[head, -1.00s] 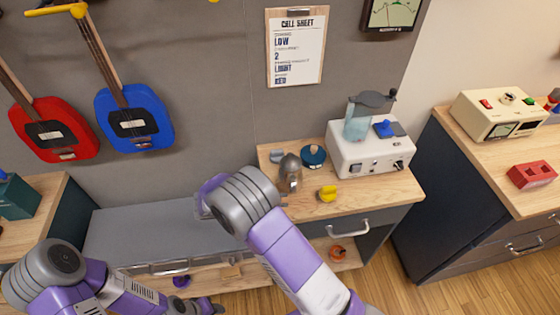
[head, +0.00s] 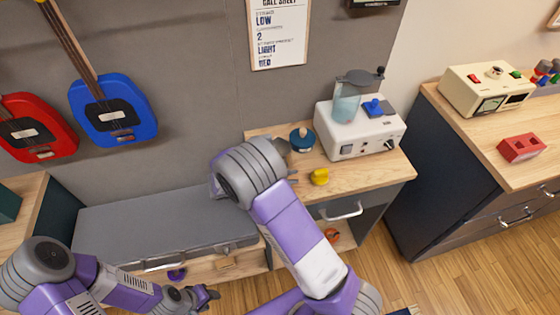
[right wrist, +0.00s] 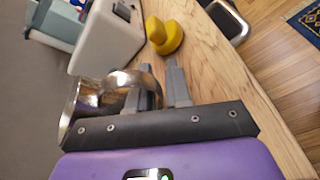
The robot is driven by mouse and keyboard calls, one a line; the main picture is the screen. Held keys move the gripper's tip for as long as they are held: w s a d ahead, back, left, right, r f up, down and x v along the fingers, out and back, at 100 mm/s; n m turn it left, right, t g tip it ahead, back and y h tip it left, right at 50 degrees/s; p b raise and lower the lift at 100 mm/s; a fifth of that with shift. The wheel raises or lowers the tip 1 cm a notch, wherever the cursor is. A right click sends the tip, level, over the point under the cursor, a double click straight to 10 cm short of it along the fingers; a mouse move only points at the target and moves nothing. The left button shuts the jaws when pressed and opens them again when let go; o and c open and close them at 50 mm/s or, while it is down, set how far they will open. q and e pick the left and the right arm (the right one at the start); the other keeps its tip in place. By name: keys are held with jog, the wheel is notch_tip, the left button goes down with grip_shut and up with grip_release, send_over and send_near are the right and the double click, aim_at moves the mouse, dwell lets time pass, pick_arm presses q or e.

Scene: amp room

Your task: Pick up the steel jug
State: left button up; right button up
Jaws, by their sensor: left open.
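The steel jug (head: 283,149) stands on the wooden top at the back left, mostly hidden by my right arm in the head view. In the right wrist view the shiny jug (right wrist: 88,103) lies at the left, with its looped handle reaching between my fingers. My right gripper (right wrist: 163,82) has its two grey fingers close together, one inside the handle loop and one outside, shut on the handle. The jug's base is hidden there. My left gripper (head: 203,296) is low in the head view, open and empty, away from the jug.
A yellow object (head: 320,177) lies just right of the jug. A blue round item (head: 302,138) stands behind it. A white machine (head: 352,137) with a clear container stands to the right. A grey bench (head: 150,228) is at the left. The wooden top's front right is clear.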

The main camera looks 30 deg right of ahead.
grip_shut()
dwell(1.3)
